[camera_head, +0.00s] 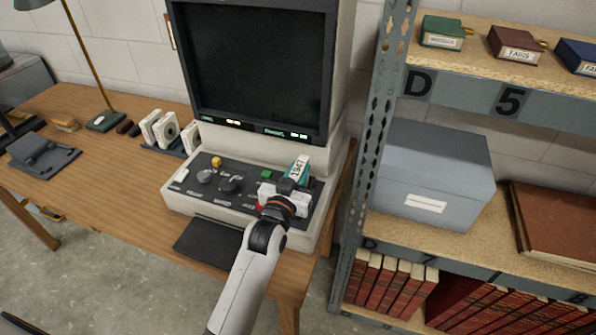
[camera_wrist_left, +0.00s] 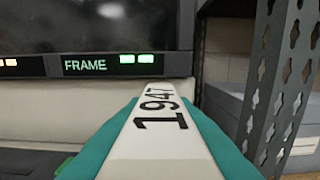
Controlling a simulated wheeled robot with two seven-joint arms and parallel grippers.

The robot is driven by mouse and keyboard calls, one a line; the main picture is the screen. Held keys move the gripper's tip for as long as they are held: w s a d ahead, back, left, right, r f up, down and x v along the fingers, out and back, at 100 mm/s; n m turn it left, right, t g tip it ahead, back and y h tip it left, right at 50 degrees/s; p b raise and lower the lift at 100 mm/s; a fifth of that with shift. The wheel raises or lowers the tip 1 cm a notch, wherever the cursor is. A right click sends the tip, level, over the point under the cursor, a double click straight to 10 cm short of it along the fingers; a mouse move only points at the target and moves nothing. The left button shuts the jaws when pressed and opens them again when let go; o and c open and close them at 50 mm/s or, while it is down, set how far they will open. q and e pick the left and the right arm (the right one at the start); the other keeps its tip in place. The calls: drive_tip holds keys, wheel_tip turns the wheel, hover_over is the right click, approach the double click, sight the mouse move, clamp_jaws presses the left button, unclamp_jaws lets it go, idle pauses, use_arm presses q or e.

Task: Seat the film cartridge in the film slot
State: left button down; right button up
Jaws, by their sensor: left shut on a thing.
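The film cartridge (camera_head: 299,168) is teal with a white label reading 1947. It stands tilted above the right part of the reader's control panel (camera_head: 222,203). My left gripper (camera_head: 287,187) is shut on the cartridge's lower part. In the left wrist view the cartridge (camera_wrist_left: 160,130) fills the lower middle, its label up close, pointing toward the reader's front. The film slot cannot be made out; the cartridge and gripper cover that part of the panel. I cannot tell whether the cartridge touches the panel. My right gripper is not in view.
The microfilm reader's dark screen (camera_head: 255,65) rises behind the panel. A metal shelf post (camera_head: 372,150) stands close on the right, with a grey box (camera_head: 435,175) beyond. White film boxes (camera_head: 160,130) stand left on the wooden desk (camera_head: 95,195).

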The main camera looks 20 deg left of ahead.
use_arm(q)
drive_tip(key=shift+f+b, duration=0.35)
drive_tip(key=shift+f, duration=0.25)
drive_tip(key=c, duration=1.5)
unclamp_jaws()
drive_tip(key=shift+s+r+p, duration=0.1)
drive_tip(key=shift+s+p, duration=0.5)
drive_tip(key=shift+s, duration=0.25)
drive_tip(key=shift+s+a+p, duration=0.1)
drive_tip(key=shift+s+p, duration=0.85)
drive_tip(key=shift+s, duration=1.05)
drive_tip(key=s+p, duration=0.2)
drive_tip(key=s, duration=0.3)
drive_tip(key=shift+s+a, duration=0.1)
drive_tip(key=shift+s, duration=0.1)
